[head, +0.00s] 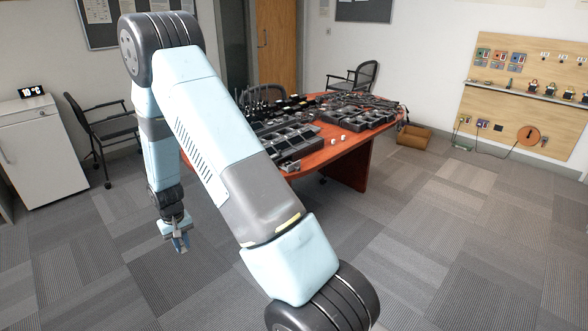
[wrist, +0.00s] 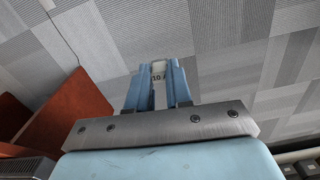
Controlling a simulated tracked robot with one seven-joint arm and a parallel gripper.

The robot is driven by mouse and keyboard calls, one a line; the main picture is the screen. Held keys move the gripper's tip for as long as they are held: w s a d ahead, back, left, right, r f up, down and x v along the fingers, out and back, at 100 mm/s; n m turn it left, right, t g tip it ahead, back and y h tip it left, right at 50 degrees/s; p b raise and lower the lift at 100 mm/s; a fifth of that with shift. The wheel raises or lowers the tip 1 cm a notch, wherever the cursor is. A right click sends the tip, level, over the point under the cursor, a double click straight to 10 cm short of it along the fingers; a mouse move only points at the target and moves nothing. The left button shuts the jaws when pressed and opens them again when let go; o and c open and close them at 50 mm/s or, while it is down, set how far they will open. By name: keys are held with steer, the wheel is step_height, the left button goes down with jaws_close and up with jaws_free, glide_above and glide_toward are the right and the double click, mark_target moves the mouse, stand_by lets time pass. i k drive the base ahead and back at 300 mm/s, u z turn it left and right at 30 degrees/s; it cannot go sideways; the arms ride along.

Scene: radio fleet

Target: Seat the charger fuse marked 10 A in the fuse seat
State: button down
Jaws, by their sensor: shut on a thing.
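My gripper (head: 180,243) hangs over open carpet left of the table in the head view. In the wrist view my gripper (wrist: 158,84) has its two blue fingers closed around a small pale fuse (wrist: 159,68).
The red-brown table (head: 362,142) carries several dark charger trays (head: 290,140); my arm covers part of it. Its edge shows at left in the wrist view. A white cabinet (head: 40,158) and a chair (head: 105,130) stand left. A pegboard (head: 525,95) hangs right. The carpet in front is clear.

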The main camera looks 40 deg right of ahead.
mark_target(288, 167)
steer(key=u, duration=2.25)
steer(key=i, duration=0.1)
steer(key=z, duration=3.15)
